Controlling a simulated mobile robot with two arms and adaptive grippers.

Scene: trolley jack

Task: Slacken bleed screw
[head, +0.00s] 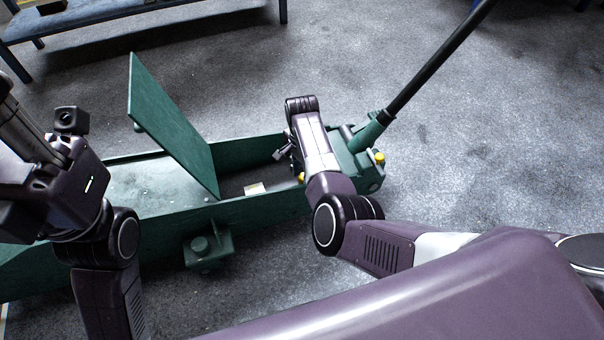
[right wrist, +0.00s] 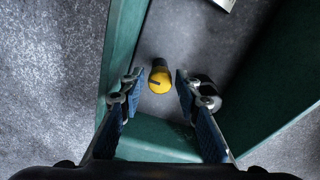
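My right gripper (right wrist: 158,86) is open, with one finger on each side of the screw and visible gaps between. In the head view, my right wrist hangs over the back of the trolley jack (head: 262,212); a yellow bit (head: 301,177) beside it is mostly hidden by the arm. My left arm is at the left edge of the head view; its fingers are not clear there.
A raised green plate (head: 165,120) stands tilted over the jack's open bay. The black handle (head: 435,65) rises from its socket at the upper right. Another yellow knob (head: 379,158) is on the jack's right end. A blue-framed bench (head: 120,12) stands behind on open floor.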

